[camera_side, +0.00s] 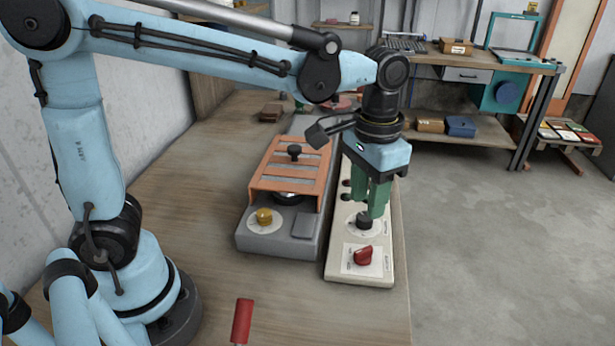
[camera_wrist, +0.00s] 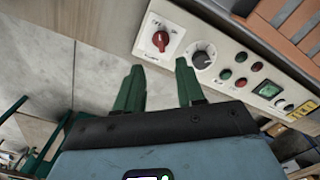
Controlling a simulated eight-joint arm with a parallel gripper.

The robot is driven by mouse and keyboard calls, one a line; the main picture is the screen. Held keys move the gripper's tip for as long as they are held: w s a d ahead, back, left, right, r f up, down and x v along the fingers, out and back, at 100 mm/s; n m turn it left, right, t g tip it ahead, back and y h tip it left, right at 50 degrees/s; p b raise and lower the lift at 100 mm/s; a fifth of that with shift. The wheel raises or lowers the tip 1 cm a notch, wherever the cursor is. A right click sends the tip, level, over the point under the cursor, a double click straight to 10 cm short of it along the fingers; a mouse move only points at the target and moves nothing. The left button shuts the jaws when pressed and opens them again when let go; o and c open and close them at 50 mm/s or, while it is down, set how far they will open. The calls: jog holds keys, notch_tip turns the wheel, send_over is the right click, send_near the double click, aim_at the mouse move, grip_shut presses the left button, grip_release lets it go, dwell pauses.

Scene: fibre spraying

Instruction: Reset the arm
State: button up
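My gripper (camera_side: 371,208) has two green fingers pointing down over the cream control panel (camera_side: 340,268) in the side view. Its fingertips are close to the black dial (camera_side: 364,222); I cannot tell from there whether they touch it. In the wrist view the fingers (camera_wrist: 160,68) stand apart with nothing between them. There, the right fingertip is just beside the black dial (camera_wrist: 203,58), and the red switch (camera_wrist: 160,41) lies beyond the gap. The red switch (camera_side: 362,257) also shows at the panel's near end in the side view.
A grey unit with an orange slatted cover (camera_side: 280,185) and a yellow knob (camera_side: 264,216) stands left of the panel. A red-handled tool (camera_side: 242,320) is at the front. The wooden table (camera_side: 190,200) is clear to the left. A workbench (camera_side: 470,62) stands behind.

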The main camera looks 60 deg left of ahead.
jog(key=shift+a+r, duration=0.1)
jog(key=shift+r, duration=0.05)
jog(key=s+a+n+t, duration=0.1)
jog(key=s+a+t, duration=0.2)
jog(key=a, duration=0.2)
jog(key=s+a+f+t, duration=0.1)
jog(key=s+a+t, duration=0.2)
jog(key=a+t, duration=0.1)
jog(key=shift+a+f+n, duration=0.15)
jog(key=shift+a+n, duration=0.25)
jog(key=shift+a, duration=0.5)
